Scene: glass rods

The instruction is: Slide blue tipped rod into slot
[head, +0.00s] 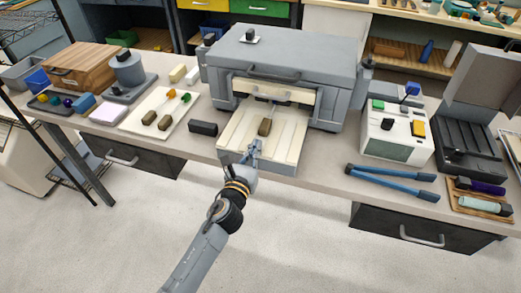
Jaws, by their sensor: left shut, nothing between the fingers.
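My left gripper (254,149) is shut and empty at the front edge of the pale grooved tray (286,147), which sticks out of the large grey kiln-like box (284,58). On that tray lies a small brown block (265,127), with what looks like a thin rod behind it; its tip colour is too small to tell. The box's front opening is partly hidden in shadow. A white board (137,124) at left holds brown blocks and pieces with orange (172,94) and green (187,97) ends. I cannot make out a blue tipped rod for certain. My right gripper is not in view.
A dark block (203,129) lies left of the grooved tray. Right of the box stand a white device (394,137) with a blue-topped part, and blue-handled tongs (392,184). A wooden box (84,68) stands far left. The floor in front is clear.

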